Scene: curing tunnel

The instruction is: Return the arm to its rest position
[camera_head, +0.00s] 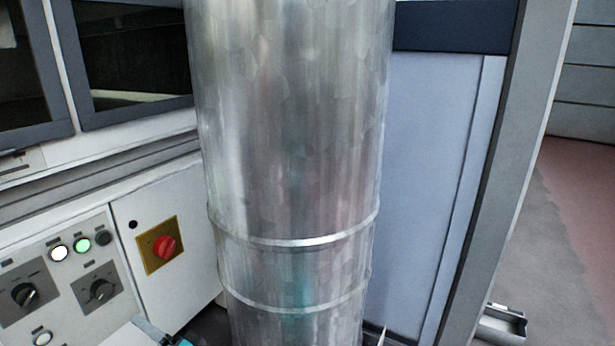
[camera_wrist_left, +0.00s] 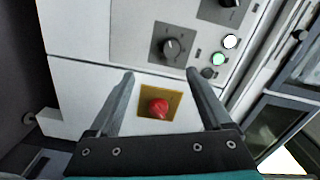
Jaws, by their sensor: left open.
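My left gripper shows only in part at the bottom left of the head view, as a grey finger (camera_head: 148,328) and a bit of teal. In the left wrist view the left gripper (camera_wrist_left: 160,74) is open, with its two fingers apart and nothing between them. Past the fingers is a red rotary switch (camera_wrist_left: 158,108) on a yellow plate. The same red switch (camera_head: 164,246) shows on the white cabinet in the head view, with the gripper below it. I cannot tell the exact gap to the panel. My right gripper is not seen.
A large shiny metal duct (camera_head: 290,150) stands upright in front, hiding what is behind it. Left of it is a control panel (camera_head: 60,275) with knobs and lit buttons, below dark windows (camera_head: 130,50). A grey post (camera_head: 500,180) stands right; open floor (camera_head: 585,210) lies beyond.

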